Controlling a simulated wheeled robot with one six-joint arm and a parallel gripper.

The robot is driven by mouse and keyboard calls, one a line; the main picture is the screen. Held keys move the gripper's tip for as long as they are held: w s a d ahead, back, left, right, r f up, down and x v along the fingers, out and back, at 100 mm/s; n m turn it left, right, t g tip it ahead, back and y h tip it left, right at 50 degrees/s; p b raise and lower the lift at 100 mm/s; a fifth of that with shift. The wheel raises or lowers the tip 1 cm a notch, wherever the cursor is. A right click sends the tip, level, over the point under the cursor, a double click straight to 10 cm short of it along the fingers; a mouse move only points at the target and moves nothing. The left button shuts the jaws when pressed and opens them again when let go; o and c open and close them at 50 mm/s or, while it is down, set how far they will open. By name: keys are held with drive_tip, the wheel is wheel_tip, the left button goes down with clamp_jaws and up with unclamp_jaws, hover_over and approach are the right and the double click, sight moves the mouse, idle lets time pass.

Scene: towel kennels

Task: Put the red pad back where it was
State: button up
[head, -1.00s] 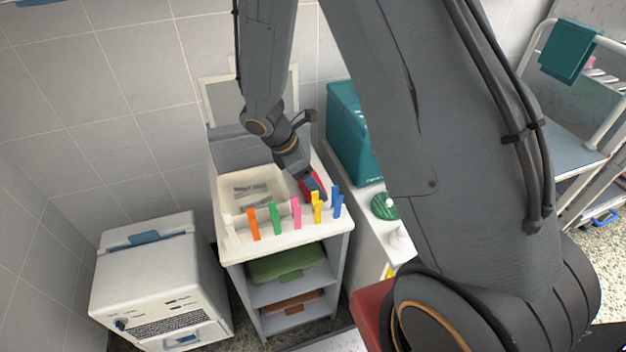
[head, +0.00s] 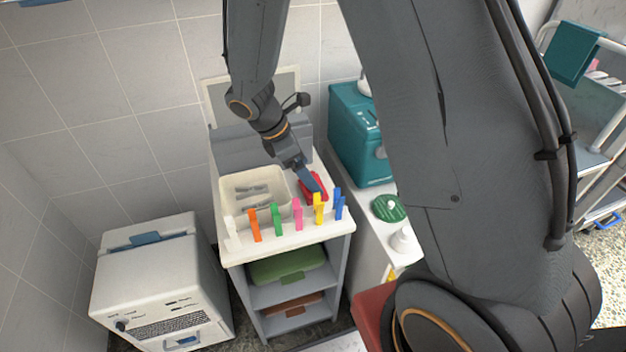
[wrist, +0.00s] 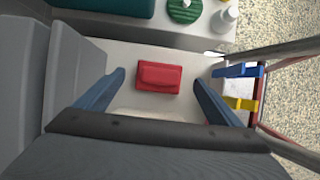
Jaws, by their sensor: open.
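The red pad (wrist: 159,77) lies on the white top of the grey stand, right of the recessed white basin (head: 233,190). It also shows in the head view (head: 317,185), partly hidden by my gripper (head: 315,187). In the wrist view my gripper (wrist: 160,84) has its two blue fingers spread wide, one on each side of the pad, with clear gaps. Nothing is between the fingers in their grip. How high the fingertips are above the top is hard to tell.
Several coloured clips (head: 276,219) stand along the stand's front edge. Below are shelves with a green folded item (head: 287,266) and a brown one (head: 291,304). A teal box (head: 352,135) and a green striped disc (head: 389,207) sit on the white counter to the right.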

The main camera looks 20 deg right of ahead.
drive_tip(key=v, duration=0.6)
drive_tip(key=s+d+r+m+y, duration=0.1)
drive_tip(key=s+d+m+y, duration=0.1)
drive_tip(key=s+m, duration=0.5)
drive_tip(key=s+d+r+m+y, duration=0.2)
drive_tip(key=s+m+y, duration=0.1)
drive_tip(key=s+m, duration=0.5)
drive_tip(key=m, duration=0.3)
drive_tip(key=shift+s+r, duration=0.15)
drive_tip(key=shift+r, duration=0.15)
